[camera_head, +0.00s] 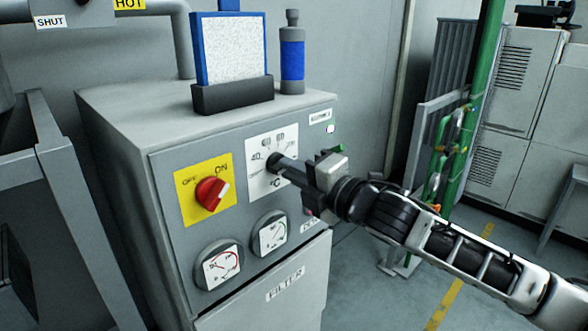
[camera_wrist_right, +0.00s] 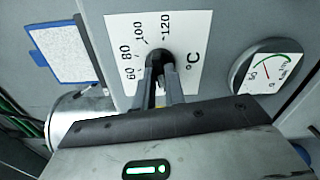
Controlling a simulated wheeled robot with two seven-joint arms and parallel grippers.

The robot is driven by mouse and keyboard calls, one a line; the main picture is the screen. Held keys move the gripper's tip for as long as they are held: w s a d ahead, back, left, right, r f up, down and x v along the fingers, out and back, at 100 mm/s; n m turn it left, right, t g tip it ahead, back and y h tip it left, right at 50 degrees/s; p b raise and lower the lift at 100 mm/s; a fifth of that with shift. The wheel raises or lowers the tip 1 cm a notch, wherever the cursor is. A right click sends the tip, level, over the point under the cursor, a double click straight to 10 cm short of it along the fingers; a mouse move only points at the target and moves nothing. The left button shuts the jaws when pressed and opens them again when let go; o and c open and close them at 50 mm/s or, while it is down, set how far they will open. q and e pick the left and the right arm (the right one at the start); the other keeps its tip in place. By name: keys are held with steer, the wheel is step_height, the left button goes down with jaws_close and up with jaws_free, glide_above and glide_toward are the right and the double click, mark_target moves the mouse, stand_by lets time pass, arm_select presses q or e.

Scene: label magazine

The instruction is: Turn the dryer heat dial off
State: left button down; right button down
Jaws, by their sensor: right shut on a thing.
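The heat dial (camera_head: 272,160) is a small dark knob on a white scale plate (camera_head: 262,184) on the front of the grey dryer cabinet (camera_head: 110,110). In the right wrist view the plate (camera_wrist_right: 196,32) reads 60, 80, 100, 120 and °C, and the dark knob (camera_wrist_right: 158,58) sits between my fingertips. My right gripper (camera_head: 281,166) is shut on the dial, coming in from the right; its fingers also show in the right wrist view (camera_wrist_right: 158,78). The fingers cover most of the knob, so I cannot tell its setting. My left gripper is not in view.
A red switch (camera_head: 210,194) on a yellow OFF/ON plate is left of the dial. Two round gauges (camera_head: 221,267) (camera_head: 270,236) sit below. A blue-framed panel (camera_head: 232,50) and a blue cylinder (camera_head: 292,58) stand on top. A green post (camera_head: 478,90) stands behind my right arm.

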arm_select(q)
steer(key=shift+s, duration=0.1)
arm_select(e)
steer(key=shift+f, duration=0.1)
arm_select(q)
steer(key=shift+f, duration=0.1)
arm_select(e)
steer(key=c, duration=1.5)
jaws_free()
steer(key=shift+o, duration=0.2)
